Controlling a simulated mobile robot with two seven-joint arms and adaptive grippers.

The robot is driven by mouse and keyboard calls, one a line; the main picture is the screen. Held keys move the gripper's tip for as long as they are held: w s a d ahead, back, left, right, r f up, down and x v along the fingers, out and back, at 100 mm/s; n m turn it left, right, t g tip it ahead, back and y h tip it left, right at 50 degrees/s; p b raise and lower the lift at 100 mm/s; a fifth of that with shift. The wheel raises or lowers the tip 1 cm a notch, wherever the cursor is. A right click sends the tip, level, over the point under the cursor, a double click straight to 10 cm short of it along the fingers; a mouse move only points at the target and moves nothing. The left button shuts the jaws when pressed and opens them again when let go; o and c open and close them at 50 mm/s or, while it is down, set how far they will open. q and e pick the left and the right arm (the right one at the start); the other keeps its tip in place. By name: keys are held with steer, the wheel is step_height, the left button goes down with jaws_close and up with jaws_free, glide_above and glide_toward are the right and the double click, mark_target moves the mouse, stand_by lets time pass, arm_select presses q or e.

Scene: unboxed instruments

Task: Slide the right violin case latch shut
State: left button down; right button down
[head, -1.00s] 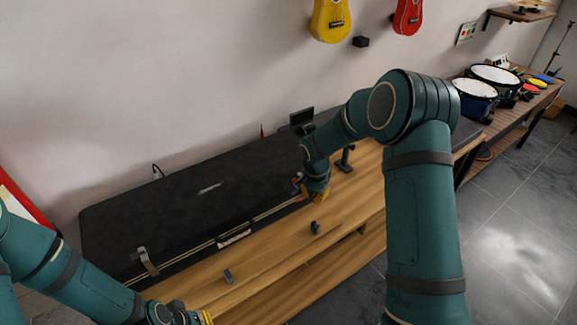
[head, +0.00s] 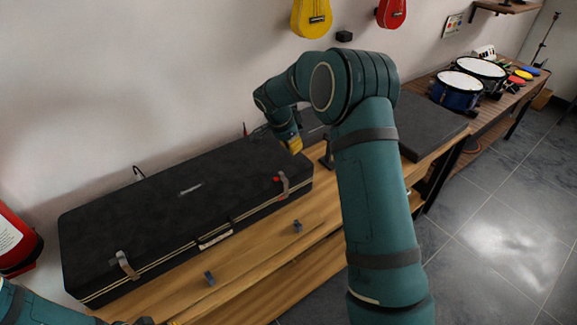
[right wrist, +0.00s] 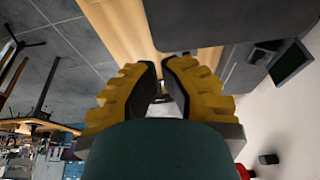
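The black violin case (head: 150,213) lies closed on the wooden bench along the wall. Its right latch (head: 284,187), a grey-brown strap with red marks, runs from the lid edge down over the front seam; I cannot tell whether it is fully shut. The left latch (head: 126,265) sits at the front left. My right gripper (head: 294,146) is above the bench by the case's right end, apart from the latch. In the right wrist view its yellow fingers (right wrist: 163,68) have a narrow empty gap between them. My left gripper is mostly cut off at the bottom edge (head: 158,322).
Two small dark blocks (head: 297,226) (head: 209,278) are on the wooden bench (head: 258,250) before the case. A dark stand (head: 326,152) and a flat dark case (head: 432,130) are to the right. A red extinguisher (head: 15,245) is at the left.

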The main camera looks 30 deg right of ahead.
mark_target(283, 173)
steer(key=x, duration=0.9)
steer(key=shift+d+f, duration=0.15)
steer(key=shift+f, duration=0.15)
steer(key=a, duration=0.3)
steer(key=shift+s+f, duration=0.15)
steer(key=shift+a, duration=0.45)
steer(key=shift+a+b, duration=0.1)
steer(key=shift+b, duration=0.2)
steer(key=shift+a+f+b, duration=0.15)
steer(key=shift+a+b, duration=0.5)
steer(key=shift+s+a+b, duration=0.15)
steer(key=shift+a+b, duration=0.15)
steer(key=shift+a, duration=0.2)
